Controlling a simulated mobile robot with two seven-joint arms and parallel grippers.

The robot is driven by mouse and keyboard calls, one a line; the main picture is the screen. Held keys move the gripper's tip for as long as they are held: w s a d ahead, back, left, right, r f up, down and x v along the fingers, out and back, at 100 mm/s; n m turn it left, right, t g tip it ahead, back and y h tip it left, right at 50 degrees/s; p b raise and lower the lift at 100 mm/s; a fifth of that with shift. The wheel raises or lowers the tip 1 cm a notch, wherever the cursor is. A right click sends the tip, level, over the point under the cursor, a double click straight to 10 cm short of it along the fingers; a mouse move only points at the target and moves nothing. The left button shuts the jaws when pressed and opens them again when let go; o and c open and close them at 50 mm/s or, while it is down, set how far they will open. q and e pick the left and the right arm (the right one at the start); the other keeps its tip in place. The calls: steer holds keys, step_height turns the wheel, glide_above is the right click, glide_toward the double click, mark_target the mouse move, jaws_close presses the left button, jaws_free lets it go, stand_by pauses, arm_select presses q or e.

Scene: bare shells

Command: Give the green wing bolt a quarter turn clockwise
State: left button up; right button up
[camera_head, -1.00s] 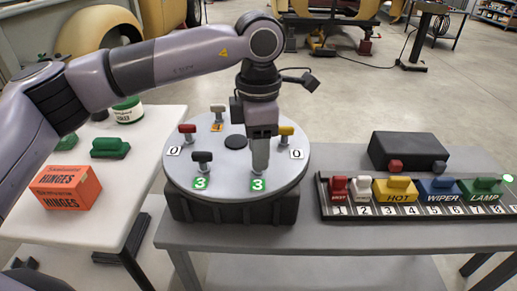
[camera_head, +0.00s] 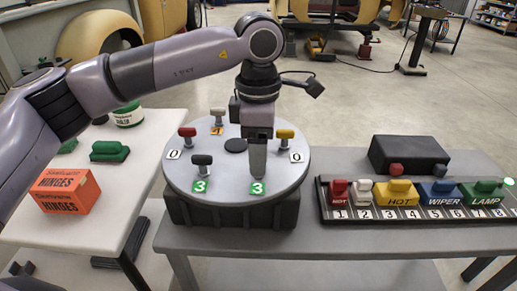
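A round grey plate (camera_head: 236,200) on a dark base carries several wing bolts, each with a number label. A dark grey bolt (camera_head: 202,161), a red one (camera_head: 187,133), a beige one (camera_head: 217,115) and a yellow one (camera_head: 285,135) show. No green wing bolt is visible on the plate. My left gripper (camera_head: 258,172) points straight down at the plate's front right, just behind a green label 3 (camera_head: 257,188). It hides whatever stands there. I cannot tell whether its fingers are open or shut on something. My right gripper is not in view.
A switch panel (camera_head: 420,213) with coloured, numbered blocks lies to the right, with a dark box (camera_head: 408,153) behind it. An orange hinges box (camera_head: 66,192) and a green block (camera_head: 109,151) stand on the left white table (camera_head: 110,207). A gap separates the two tables.

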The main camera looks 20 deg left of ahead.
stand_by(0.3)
arm_select(q)
step_height(320, 180, up, 7)
steer(key=shift+r, duration=0.1)
stand_by(0.4)
steer(key=shift+s, duration=0.1)
